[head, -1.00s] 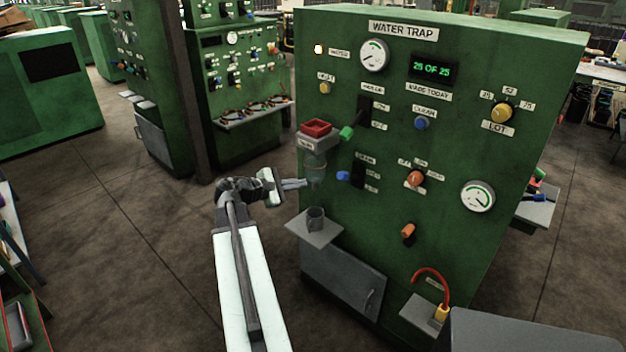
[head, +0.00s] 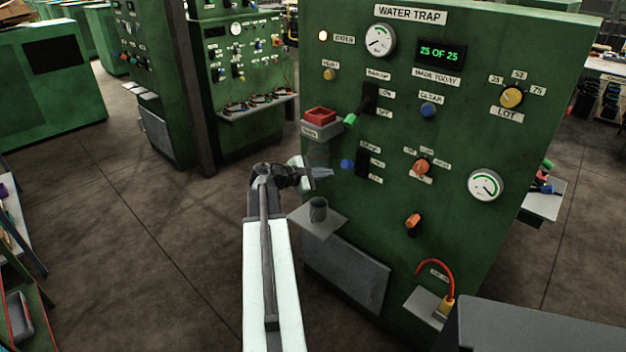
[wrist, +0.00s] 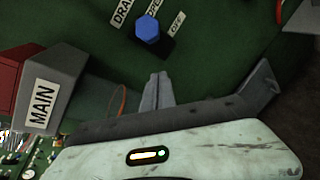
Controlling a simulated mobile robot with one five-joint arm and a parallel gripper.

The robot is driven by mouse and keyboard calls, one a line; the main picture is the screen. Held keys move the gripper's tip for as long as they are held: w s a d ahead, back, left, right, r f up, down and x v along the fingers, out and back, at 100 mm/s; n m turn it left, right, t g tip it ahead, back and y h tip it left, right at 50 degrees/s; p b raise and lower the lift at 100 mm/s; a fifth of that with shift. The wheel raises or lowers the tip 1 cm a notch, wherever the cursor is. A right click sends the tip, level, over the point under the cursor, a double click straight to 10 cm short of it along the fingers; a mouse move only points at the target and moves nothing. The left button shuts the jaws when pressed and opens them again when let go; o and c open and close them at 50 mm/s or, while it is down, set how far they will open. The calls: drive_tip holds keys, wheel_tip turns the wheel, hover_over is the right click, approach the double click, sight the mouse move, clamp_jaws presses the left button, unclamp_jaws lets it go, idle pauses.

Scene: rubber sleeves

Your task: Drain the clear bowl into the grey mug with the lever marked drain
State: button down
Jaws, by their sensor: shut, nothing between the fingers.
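The lever marked drain has a blue knob (head: 347,165) on the green machine's front; its knob also shows in the wrist view (wrist: 148,29), below partly cut-off labels. My gripper (head: 330,173) is shut and empty, its tips just left of the blue knob in the head view. In the wrist view my fingertips (wrist: 158,76) point at the panel below the knob, with a gap between. The clear bowl (head: 318,154) hangs under the red tray, faint and partly hidden by my gripper. The grey mug (head: 318,209) stands upright on a small shelf below.
The shelf (head: 304,224) juts out under my gripper. An orange knob (head: 413,220) is lower right.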

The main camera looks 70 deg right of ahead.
sight(354, 166)
drive_tip(key=s+r+p, duration=0.1)
drive_tip(key=s+r, duration=0.1)
drive_tip(key=shift+s+a+r+p, duration=0.1)
drive_tip(key=shift+s+r+p, duration=0.2)
drive_tip(key=shift+s, duration=0.1)
